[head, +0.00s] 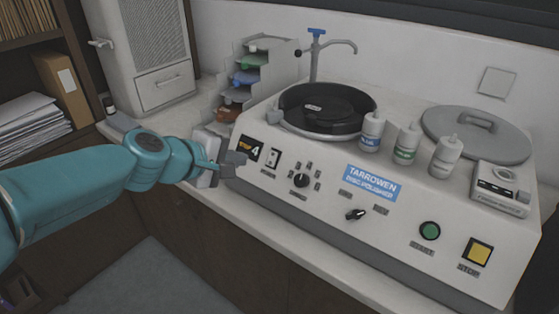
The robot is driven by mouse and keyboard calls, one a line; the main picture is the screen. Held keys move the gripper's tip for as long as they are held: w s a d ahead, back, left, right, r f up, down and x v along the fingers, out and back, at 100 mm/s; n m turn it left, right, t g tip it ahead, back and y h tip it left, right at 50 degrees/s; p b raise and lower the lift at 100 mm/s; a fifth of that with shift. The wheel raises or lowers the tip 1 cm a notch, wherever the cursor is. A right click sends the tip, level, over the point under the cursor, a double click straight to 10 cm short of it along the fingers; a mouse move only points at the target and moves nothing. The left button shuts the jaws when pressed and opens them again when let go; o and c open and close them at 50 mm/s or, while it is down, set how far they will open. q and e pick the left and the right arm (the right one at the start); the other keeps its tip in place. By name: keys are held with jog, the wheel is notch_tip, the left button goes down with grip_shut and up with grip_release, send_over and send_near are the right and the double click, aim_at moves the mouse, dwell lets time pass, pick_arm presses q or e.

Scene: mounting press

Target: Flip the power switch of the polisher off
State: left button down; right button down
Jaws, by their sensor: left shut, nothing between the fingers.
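The polisher (320,222) is a wide cream machine labelled "TARROWEN DISC POLISHER", standing on the counter. A small rocker switch (272,159) in a white frame sits on the left of its front panel, right of a dark label with a 4. I cannot tell which way the rocker is set. My left gripper (240,160) is shut and empty, with its grey fingers pointing at the left end of the front panel, left of the switch. I cannot tell whether the fingers touch the panel. My right gripper is not in view.
The panel also carries a black knob (302,180), a lever knob (355,214), a green button (430,231) and a yellow button (478,251). Several bottles, a round lid (476,134) and a black platter (327,108) are on top. A stepped rack (250,72) stands behind.

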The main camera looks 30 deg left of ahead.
pick_arm(q)
jog(key=s+a, duration=0.1)
jog(key=b, duration=0.2)
send_near(273, 155)
jog(key=x, duration=0.6)
jog(key=shift+w+d+f, duration=0.1)
jog(key=shift+w+f, duration=0.1)
jog(key=shift+w, duration=0.2)
